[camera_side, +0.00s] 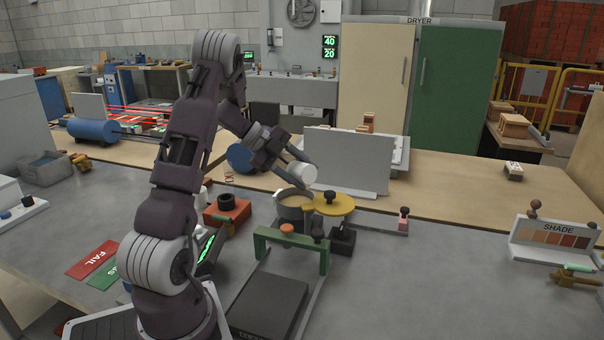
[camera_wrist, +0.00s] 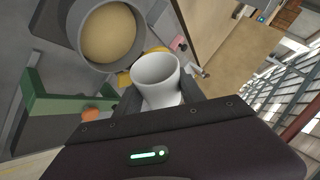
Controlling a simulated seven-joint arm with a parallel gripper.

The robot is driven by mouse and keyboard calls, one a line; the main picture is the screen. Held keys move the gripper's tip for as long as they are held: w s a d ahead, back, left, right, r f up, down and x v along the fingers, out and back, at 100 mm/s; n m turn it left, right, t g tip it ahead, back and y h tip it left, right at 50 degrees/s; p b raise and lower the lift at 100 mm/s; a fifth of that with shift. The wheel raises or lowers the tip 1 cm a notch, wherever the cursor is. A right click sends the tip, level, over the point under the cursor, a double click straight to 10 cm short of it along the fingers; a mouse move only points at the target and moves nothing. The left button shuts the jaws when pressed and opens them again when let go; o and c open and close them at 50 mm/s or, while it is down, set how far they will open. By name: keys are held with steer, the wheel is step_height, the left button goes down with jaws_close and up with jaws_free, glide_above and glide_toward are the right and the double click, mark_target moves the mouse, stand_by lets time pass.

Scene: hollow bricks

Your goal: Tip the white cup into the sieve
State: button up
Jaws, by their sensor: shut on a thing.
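The white cup (camera_side: 303,173) is held by my gripper (camera_side: 293,162) in the side view, strongly tilted, just above and beside the sieve. In the wrist view my gripper (camera_wrist: 160,96) has a dark finger on each side of the cup (camera_wrist: 157,72). The cup's mouth shows there, and its visible inside is pale; I see no contents. The round grey sieve (camera_side: 294,210) stands below the cup in the side view. In the wrist view the sieve (camera_wrist: 137,48) is at upper left, with a flat tan layer inside. No stream falls between them.
A green frame (camera_side: 290,243) stands in front of the sieve, above a dark plate (camera_side: 268,305). A yellow disc with a dark knob (camera_side: 334,205) lies right of the sieve. A grey upright panel (camera_side: 346,160) stands behind. The bench at right is mostly clear.

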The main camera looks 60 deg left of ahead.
steer(key=shift+w+d, duration=0.1)
steer(key=shift+y, duration=0.3)
steer(key=w+d, duration=0.1)
steer(key=d, duration=0.1)
steer(key=w+d+r, duration=0.1)
steer(key=w+d, duration=0.1)
steer(key=w+d+r, duration=0.1)
steer(key=d, duration=0.1)
steer(key=shift+w, duration=0.4)
steer(key=d+r+n+y, duration=0.1)
steer(key=d+r+n, duration=0.1)
steer(key=d, duration=1.8)
steer(key=shift+s+t, duration=0.25)
steer(key=shift+t, duration=0.15)
